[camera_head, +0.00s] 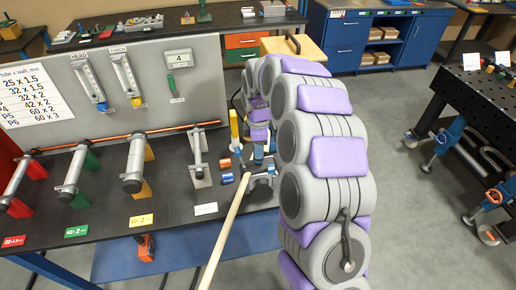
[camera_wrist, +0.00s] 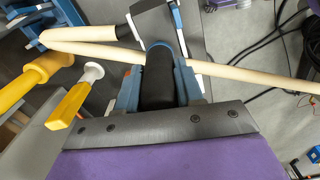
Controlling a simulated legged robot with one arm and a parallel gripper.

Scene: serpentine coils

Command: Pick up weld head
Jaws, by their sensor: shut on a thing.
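My gripper (camera_head: 263,152) is low at the right end of the dark workbench (camera_head: 105,215), below the purple and grey coils of my arm. In the wrist view its blue jaws (camera_wrist: 160,66) are shut around a black grip, which looks like part of the weld head (camera_wrist: 160,85). A grey and blue C-shaped piece shows just beyond the jaws; whether it belongs to the same tool I cannot tell. A long pale rod (camera_wrist: 235,74) crosses behind the jaws. The rod also shows in the head view (camera_head: 228,220), running down from near my gripper. My arm hides part of this area.
A grey panel (camera_head: 150,85) with gauges stands on the bench. Several tubes on coloured supports (camera_head: 135,165) lie left of my gripper. A yellow-handled tool (camera_wrist: 38,78) is close on the left in the wrist view.

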